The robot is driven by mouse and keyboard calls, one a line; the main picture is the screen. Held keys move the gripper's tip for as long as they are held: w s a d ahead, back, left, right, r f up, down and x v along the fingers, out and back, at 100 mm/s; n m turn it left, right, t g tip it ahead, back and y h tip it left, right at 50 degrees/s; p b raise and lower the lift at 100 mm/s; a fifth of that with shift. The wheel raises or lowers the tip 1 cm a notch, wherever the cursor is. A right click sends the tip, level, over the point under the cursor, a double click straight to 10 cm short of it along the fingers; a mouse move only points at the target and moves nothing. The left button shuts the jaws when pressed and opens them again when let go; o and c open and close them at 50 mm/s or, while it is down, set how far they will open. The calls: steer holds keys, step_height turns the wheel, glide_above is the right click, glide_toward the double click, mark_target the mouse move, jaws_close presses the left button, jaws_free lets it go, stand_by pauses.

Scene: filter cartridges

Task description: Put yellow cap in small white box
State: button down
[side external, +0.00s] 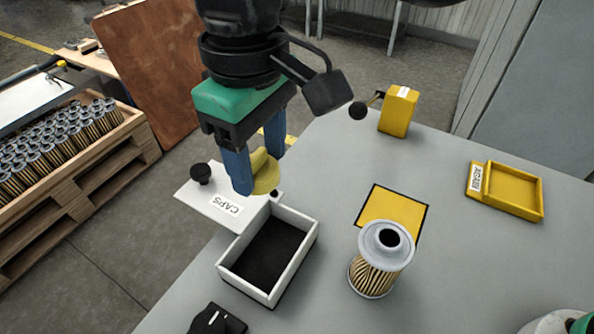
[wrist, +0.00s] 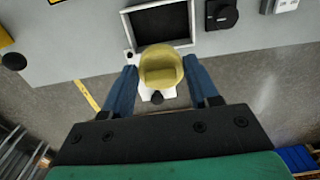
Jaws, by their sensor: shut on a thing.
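The yellow cap (side external: 266,172) is held between the blue fingers of my gripper (side external: 252,180). It is above the white plate labelled CAPS (side external: 226,207), behind and above the small white box (side external: 308,240). In the wrist view the cap (wrist: 161,69) sits between the fingertips of my gripper (wrist: 160,80), and the box (wrist: 158,8) lies beyond it. The box is open, with a dark floor that looks empty. The cap hides part of the CAPS plate in the wrist view.
A pleated filter cartridge (side external: 378,262) stands right of the box, by a yellow square (side external: 392,210). A yellow tray (side external: 512,192) and a yellow block (side external: 398,110) are farther off. A black device (side external: 216,320) is at the table's near edge.

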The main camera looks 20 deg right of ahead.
mark_target(273, 257)
step_height(273, 257, down, 16)
steer(key=shift+f, duration=0.2)
steer(key=shift+f, duration=0.15)
steer(key=shift+c, duration=1.1)
jaws_free()
